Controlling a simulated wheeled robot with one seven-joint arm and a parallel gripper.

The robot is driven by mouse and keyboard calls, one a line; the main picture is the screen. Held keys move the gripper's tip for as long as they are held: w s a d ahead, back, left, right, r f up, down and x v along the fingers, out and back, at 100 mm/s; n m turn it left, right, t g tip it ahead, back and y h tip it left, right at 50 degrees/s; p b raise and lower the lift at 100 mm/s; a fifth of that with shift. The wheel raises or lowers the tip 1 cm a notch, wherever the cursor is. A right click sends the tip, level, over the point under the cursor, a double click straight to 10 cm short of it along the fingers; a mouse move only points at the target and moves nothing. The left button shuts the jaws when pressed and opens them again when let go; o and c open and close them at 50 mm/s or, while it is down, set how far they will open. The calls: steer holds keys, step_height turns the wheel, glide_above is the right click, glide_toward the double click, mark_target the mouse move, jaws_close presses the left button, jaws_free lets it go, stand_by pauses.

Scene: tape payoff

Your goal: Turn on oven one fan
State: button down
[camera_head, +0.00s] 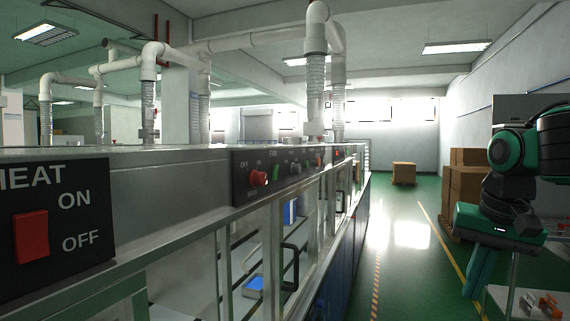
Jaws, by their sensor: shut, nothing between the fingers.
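A black control panel (243,191) with a FAN label is set in the grey metal front of the oven row, left of centre. A nearer black HEAT panel (85,245) at the far left has a red rocker switch (31,237) marked ON and OFF. The switch positions are hard to tell. My gripper (471,291) hangs at the right, pointing down, shut and empty. It is well apart from the panels, across the aisle side.
Glass doors with black handles (291,266) line the oven front below the panels. Cardboard boxes (464,188) stand along the right wall, and another box (404,173) is far down the aisle. A small table (520,300) is at lower right. The green aisle floor is clear.

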steer(key=w+a+r+n+t+y, duration=0.1)
steer(key=w+a+r, duration=0.4)
steer(key=a+r, duration=0.3)
steer(key=w+a+r+n+t+y, duration=0.1)
steer(key=w+a+r, duration=0.4)
steer(key=a+r, duration=0.3)
steer(key=a+r+n+t+y, duration=0.1)
steer(key=a+r, duration=1.1)
steer(key=r, duration=0.1)
steer(key=shift+w+t+y, duration=0.3)
steer(key=shift+y, duration=0.1)
